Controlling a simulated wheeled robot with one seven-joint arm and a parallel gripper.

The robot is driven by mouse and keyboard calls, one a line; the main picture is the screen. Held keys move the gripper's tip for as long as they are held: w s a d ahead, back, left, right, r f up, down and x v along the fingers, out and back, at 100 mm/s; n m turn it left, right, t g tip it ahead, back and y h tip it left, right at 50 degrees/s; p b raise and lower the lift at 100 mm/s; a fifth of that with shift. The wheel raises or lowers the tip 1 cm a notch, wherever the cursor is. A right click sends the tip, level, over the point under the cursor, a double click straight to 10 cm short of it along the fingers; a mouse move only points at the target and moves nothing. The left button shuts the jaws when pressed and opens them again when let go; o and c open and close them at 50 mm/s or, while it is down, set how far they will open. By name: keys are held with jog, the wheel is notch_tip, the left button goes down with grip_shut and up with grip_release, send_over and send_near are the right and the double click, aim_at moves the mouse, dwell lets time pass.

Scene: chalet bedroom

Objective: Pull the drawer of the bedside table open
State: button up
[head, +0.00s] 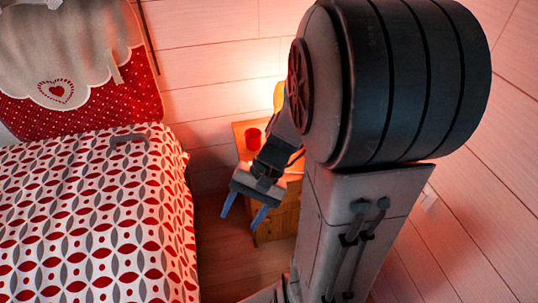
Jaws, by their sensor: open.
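The bedside table (262,228) is a small wooden piece standing against the wall, just right of the bed. My arm and gripper cover much of it, and its drawer front and handle cannot be made out. My gripper (244,215) hangs in front of the table, pointing down. Its two blue-grey fingers are spread apart with nothing between them. I cannot tell how far the fingers are from the drawer front.
A red cup (253,137) stands on the table top, near a glowing lamp (279,95). The bed (90,215) with a patterned cover fills the left side. A narrow strip of wooden floor (212,250) is clear between the bed and the table.

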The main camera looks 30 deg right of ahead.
jog(key=w+d+f+m+t+y+b, duration=0.2)
jog(key=w+d+f+m+t+b, duration=0.15)
jog(key=f+m, duration=0.2)
jog(key=w+d+f+m+t+y+b, duration=0.25)
jog(key=f+m+t+b, duration=0.2)
jog(key=f, duration=0.25)
jog(key=w+d+f+m+t+y+b, duration=0.2)
jog(key=w+d+f+m+t+b, duration=0.15)
jog(key=f, duration=0.25)
jog(key=s+d+f+m+t+h+b, duration=0.2)
jog(key=d+f+m+t+h+b, duration=0.25)
jog(key=d+f+m+h, duration=0.55)
jog(key=s+d+f+m+t+h+b, duration=0.25)
jog(key=d+f+m+h+b, duration=0.25)
jog(key=d+f+m+h, duration=0.55)
jog(key=w+d+f+n+y+b, duration=0.1)
jog(key=w+n+y+b, duration=0.1)
jog(key=w, duration=1.1)
jog(key=shift+w+d+f+y+b, duration=0.25)
jog(key=shift+d+y+b, duration=0.15)
jog(key=shift+b, duration=0.1)
